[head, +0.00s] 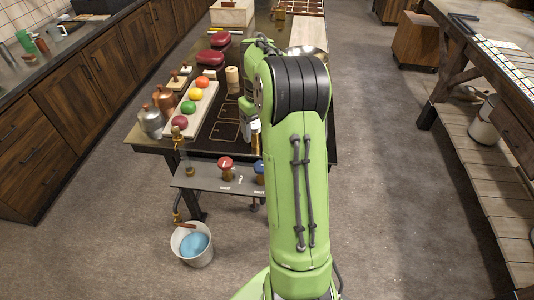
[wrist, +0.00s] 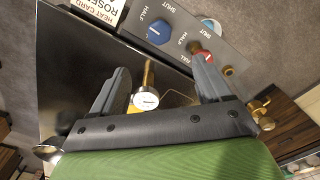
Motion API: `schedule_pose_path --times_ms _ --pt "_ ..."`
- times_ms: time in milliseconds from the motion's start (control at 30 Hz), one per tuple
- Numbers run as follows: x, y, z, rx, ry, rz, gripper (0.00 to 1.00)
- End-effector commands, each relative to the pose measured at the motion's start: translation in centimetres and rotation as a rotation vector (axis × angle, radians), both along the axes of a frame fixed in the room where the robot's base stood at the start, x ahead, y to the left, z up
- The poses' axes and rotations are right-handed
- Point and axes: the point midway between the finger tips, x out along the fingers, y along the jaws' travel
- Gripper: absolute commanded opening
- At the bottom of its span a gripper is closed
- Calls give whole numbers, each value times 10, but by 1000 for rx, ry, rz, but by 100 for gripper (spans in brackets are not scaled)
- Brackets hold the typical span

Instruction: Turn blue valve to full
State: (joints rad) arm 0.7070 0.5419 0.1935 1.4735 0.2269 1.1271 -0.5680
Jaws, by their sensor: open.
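The blue valve (wrist: 158,33) is a round knob with a pale mark on a grey panel (wrist: 185,27), with HALF and SHUT lettering beside it. In the head view the blue valve (head: 259,167) is partly hidden by my arm. A red valve (wrist: 202,56) sits on the same panel and also shows in the head view (head: 226,163). My gripper (wrist: 161,66) is open and empty, its fingers apart and short of the blue valve. The gripper is mostly hidden behind my arm in the head view.
A brass stem with a white-faced dial (wrist: 146,101) shows between my fingers in the wrist view. A bucket (head: 192,245) with blue liquid stands below the panel's left end. Coloured balls on a tray (head: 180,128) and metal pots (head: 151,122) crowd the table's left.

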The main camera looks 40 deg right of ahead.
Motion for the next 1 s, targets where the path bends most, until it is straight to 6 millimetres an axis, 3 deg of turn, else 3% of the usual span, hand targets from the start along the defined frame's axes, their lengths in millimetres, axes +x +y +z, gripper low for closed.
schedule_pose_path --times_ms 600,767,1000 --pt "-1 -2 -142 0 2 -5 78" --pt "-1 -3 -156 -3 0 -6 78" --pt "0 -3 -157 -4 0 -6 78"
